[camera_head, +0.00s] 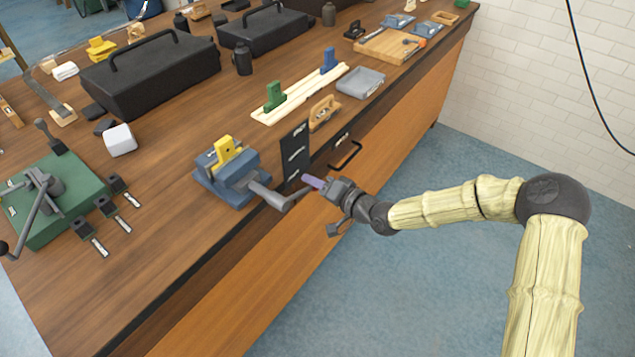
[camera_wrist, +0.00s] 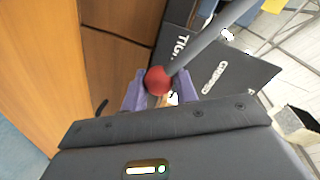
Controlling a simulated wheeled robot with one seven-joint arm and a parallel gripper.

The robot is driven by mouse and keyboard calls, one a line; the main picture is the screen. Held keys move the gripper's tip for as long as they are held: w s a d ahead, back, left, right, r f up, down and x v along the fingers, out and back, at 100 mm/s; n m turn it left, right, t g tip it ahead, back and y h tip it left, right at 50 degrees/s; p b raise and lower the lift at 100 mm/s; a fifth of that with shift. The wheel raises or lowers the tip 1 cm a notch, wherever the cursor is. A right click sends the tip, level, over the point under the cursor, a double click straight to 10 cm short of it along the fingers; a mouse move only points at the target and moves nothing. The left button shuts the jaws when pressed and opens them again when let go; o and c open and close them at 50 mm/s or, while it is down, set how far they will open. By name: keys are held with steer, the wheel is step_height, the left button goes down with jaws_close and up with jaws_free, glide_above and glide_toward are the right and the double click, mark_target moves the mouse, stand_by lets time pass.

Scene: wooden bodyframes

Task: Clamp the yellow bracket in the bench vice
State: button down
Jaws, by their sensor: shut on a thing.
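The yellow bracket (camera_head: 226,152) stands upright between the jaws of the blue bench vice (camera_head: 240,167). From this angle I cannot tell how tightly the jaws meet it. The vice's grey handle (camera_head: 280,199) reaches out past the bench's front edge. My gripper (camera_head: 313,183), with purple fingers, is at the handle's outer end. In the wrist view, my gripper (camera_wrist: 160,90) is shut on the handle, whose red ball end (camera_wrist: 158,80) sits between the fingers. A yellow patch shows at the top edge of the wrist view, too cropped to identify surely.
A dark lettered panel (camera_head: 295,153) lies beside the vice. A green base with a lever tool (camera_head: 60,205) stands left of the vice. A drawer handle (camera_head: 346,157) juts from the bench front near my gripper. The floor in front of the bench is clear.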

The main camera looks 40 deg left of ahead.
steer(key=c, duration=1.3)
jaws_free()
steer(key=shift+s+f, duration=0.15)
steer(key=shift+s, duration=0.1)
steer(key=shift+o, duration=0.8)
steer(key=shift+w, duration=0.1)
steer(key=d+r, duration=0.3)
steer(key=d, duration=1.4)
steer(key=shift+r+b, duration=0.2)
steer(key=shift+b, duration=0.1)
